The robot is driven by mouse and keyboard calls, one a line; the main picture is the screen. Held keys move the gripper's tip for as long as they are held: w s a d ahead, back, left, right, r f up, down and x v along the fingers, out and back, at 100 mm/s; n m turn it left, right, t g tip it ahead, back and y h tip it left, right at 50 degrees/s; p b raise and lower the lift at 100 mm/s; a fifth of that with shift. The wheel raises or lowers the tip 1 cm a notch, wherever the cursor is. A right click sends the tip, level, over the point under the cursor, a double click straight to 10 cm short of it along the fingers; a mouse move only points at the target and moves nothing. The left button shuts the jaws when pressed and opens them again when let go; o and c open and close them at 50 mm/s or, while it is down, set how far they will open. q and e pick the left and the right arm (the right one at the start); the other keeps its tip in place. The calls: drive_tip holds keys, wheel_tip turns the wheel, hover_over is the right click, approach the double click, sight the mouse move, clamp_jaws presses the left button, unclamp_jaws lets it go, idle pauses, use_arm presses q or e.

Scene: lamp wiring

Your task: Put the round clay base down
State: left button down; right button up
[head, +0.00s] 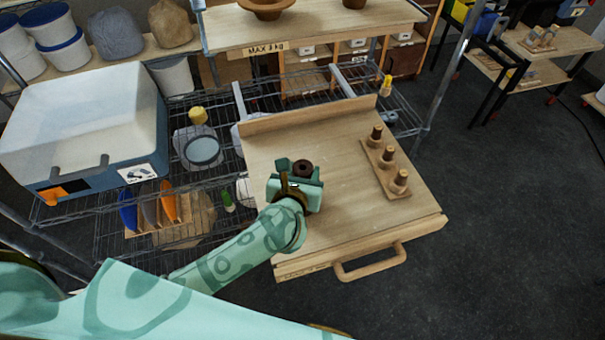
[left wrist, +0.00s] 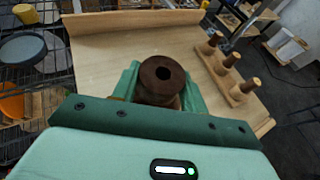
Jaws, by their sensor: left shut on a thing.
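The round clay base (head: 303,168) is a dark brown ring-like piece with a hole in its top. My left gripper (head: 295,182) is shut on it over the wooden board. In the left wrist view the clay base (left wrist: 161,78) sits upright between the green fingers of my left gripper (left wrist: 155,92), with its lower part hidden by them. I cannot tell whether its underside touches the board. My right gripper is not in view.
The wooden board (head: 340,215) has a raised back edge and a front handle (head: 370,264). A strip with three pegs (head: 388,165) lies on its right side. The board's middle is clear. A white and blue box (head: 85,125) stands on the wire shelf at left.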

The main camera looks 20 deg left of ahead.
use_arm(q)
drive_tip(key=shift+r, duration=0.1)
drive_tip(key=c, duration=0.8)
unclamp_jaws()
drive_tip(key=shift+o, duration=0.2)
drive_tip(key=shift+s, duration=0.15)
drive_tip(key=v, duration=1.1)
drive_tip(key=shift+s+r, duration=0.25)
drive_tip(key=shift+s, duration=0.1)
